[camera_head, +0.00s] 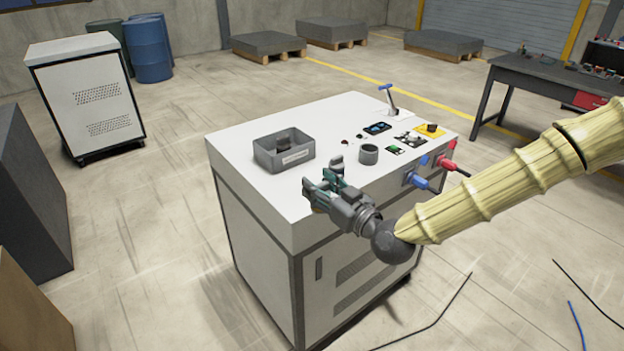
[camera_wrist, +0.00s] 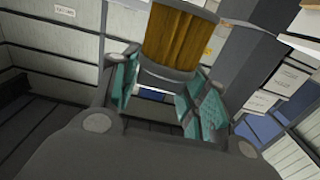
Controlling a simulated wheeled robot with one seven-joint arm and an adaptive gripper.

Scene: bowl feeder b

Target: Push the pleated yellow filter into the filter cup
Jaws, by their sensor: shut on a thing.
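A pleated yellow-brown filter (camera_wrist: 178,38) with a dark grey end shows in the wrist view. It is held between the teal pads of my gripper (camera_wrist: 165,88), which is shut on it. In the head view my gripper (camera_head: 325,184) is over the front left part of the white cabinet top. I cannot make out the yellow pleats in the head view. A short grey round cup (camera_head: 369,155), which looks like the filter cup, stands on the cabinet top to the right of my gripper and apart from it. Its inside is hard to see.
A grey labelled box (camera_head: 284,152) with something dark inside stands on the white cabinet (camera_head: 238,163), behind my gripper. Small coloured parts (camera_head: 377,128), a blue-handled lever (camera_head: 390,98) and blue and red connectors (camera_head: 417,180) lie to the right. The cabinet top's left front is clear.

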